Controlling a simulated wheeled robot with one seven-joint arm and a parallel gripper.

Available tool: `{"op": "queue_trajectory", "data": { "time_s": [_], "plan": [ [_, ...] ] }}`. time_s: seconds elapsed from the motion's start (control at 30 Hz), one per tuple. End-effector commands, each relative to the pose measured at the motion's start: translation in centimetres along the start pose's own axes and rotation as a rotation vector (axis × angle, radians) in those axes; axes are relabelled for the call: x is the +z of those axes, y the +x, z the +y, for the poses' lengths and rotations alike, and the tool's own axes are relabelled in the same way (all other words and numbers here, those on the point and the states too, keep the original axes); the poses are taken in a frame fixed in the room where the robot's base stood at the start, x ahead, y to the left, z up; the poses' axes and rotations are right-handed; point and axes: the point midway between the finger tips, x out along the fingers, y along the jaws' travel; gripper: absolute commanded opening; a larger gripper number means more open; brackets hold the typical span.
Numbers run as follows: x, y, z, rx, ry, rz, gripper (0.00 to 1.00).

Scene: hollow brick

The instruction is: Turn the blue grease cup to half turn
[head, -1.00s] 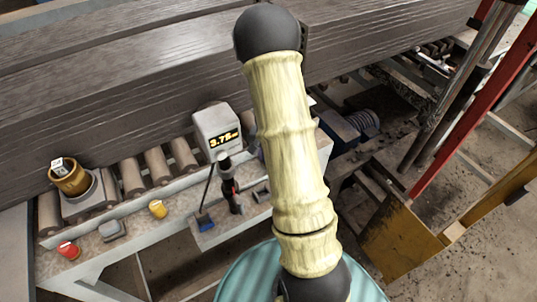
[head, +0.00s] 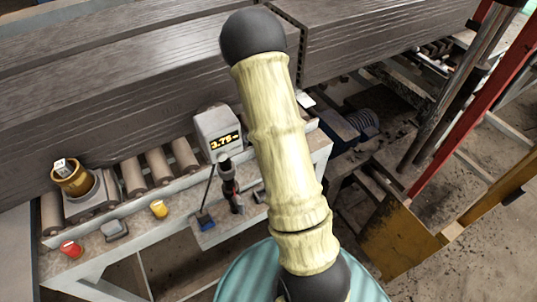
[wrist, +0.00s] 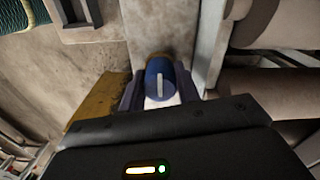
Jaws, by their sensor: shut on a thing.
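The blue grease cup (wrist: 153,68) is in the middle of the wrist view, with a white line on its face. The line stands nearly upright in that view. My gripper (wrist: 160,87) has one dark finger on each side of the cup and is shut on it. In the head view my own arm stands in front, and I see neither my gripper nor the cup there.
A grey display box (head: 218,131) reading about 3.75 stands on the bench. Rollers (head: 157,167), a brass cup (head: 70,178), a yellow knob (head: 158,209) and a red button (head: 70,249) are to its left. A yellow steel frame (head: 405,235) stands right.

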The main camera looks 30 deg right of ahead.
Motion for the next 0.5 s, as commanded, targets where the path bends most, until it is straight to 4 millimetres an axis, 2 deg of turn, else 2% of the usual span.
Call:
{"op": "queue_trajectory", "data": {
  "time_s": [0.23,0.27,0.3,0.5],
  "plan": [
    [-0.16,-0.15,-0.12,-0.005,0.000,0.005,0.09],
    [-0.16,-0.15,-0.11,-0.005,0.000,0.004,0.36],
    [-0.15,-0.14,-0.10,-0.004,0.000,0.004,0.41],
    [-0.09,-0.06,-0.02,-0.002,-0.001,0.002,0.41]
  ]
}}
